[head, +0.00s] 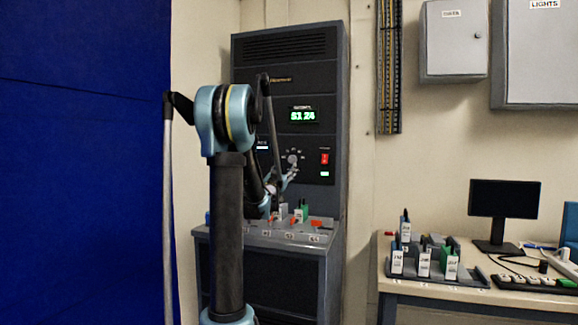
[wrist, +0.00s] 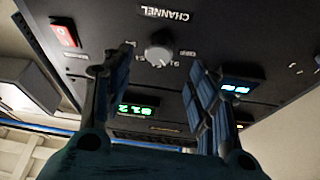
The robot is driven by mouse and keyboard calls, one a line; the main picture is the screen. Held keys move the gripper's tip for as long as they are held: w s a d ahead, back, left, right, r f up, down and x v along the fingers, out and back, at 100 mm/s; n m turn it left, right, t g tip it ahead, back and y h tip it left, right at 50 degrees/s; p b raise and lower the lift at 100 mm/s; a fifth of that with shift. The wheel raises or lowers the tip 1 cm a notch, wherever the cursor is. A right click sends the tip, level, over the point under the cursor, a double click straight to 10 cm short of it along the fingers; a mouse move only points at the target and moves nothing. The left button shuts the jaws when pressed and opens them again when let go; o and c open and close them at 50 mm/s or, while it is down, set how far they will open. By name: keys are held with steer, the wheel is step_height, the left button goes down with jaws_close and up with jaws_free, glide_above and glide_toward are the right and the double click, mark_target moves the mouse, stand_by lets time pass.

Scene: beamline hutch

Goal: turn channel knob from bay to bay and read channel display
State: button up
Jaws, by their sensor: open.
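The channel knob (head: 292,158) is a small round grey dial on the dark rack's front panel. In the wrist view, which is upside down, the knob (wrist: 158,52) sits below the CHANNEL label (wrist: 165,13). The channel display (head: 303,115) is lit green above the knob and appears to read "S1 24"; it also shows in the wrist view (wrist: 136,110), partly cut by a finger. My gripper (wrist: 160,66) is open, with its fingers on either side of the knob and a visible gap to each. In the head view my gripper (head: 284,178) is just below the knob. Where the knob points is unclear.
A red switch (head: 325,158) is right of the knob. The rack's ledge (head: 265,236) below holds several bays with white and green modules. A desk at right carries a module tray (head: 440,277) and a monitor (head: 503,199). A blue curtain (head: 80,150) fills the left.

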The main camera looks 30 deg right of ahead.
mark_target(291, 161)
steer(key=shift+x, duration=3.6)
steer(key=c, duration=1.1)
